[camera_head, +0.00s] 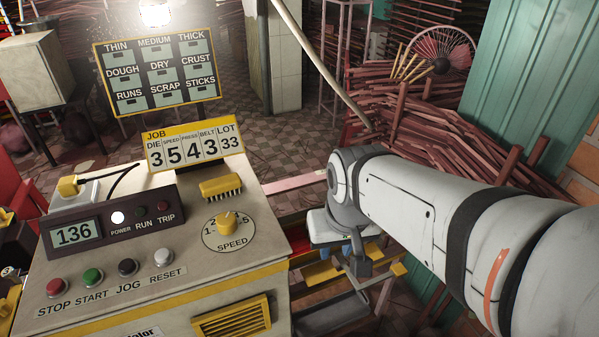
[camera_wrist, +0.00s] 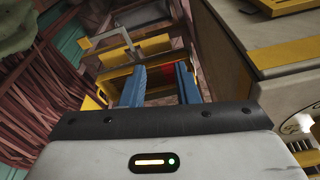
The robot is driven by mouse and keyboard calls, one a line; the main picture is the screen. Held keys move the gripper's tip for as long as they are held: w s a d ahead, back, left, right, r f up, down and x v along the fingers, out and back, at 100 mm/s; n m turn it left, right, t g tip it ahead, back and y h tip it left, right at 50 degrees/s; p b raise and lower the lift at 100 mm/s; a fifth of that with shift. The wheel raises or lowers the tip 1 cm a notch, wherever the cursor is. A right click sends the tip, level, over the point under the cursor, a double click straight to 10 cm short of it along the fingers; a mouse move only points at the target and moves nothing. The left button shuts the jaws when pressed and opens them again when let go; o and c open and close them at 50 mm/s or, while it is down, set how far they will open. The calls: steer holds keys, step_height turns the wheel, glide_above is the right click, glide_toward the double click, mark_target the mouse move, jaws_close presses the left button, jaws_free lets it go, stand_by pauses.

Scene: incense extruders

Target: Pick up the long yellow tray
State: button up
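A long yellow tray-like piece (camera_head: 325,271) lies low beside the right side of the machine, partly hidden by my arm. In the wrist view, yellow parts (camera_wrist: 118,72) show just past my fingertips, with more yellow between the fingers. I cannot tell which of these edges belong to the tray. My gripper (camera_wrist: 160,75) has two blue fingers standing apart with a visible gap, and it holds nothing that I can see. In the head view my gripper (camera_head: 350,254) is above the yellow piece, its fingers mostly hidden under the wrist. Whether they touch the tray is unclear.
The machine cabinet (camera_head: 150,285) with buttons and a speed dial stands close on the left, and close on the right in the wrist view. A grey metal frame (camera_head: 375,295) lies beside the yellow piece. Stacked reddish sticks (camera_head: 440,140) fill the area behind my arm.

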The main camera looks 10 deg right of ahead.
steer(key=w+f+m, duration=0.1)
steer(key=w, duration=0.1)
steer(key=m+g+b, duration=0.2)
steer(key=m+b, duration=0.6)
steer(key=m, duration=0.6)
glide_above(336, 249)
step_height(336, 249, down, 20)
steer(key=f, duration=0.7)
steer(key=shift+w+d+f, duration=0.2)
steer(key=shift+w+f, duration=0.05)
steer(key=shift+f, duration=0.1)
jaws_close()
steer(key=shift+r, duration=0.1)
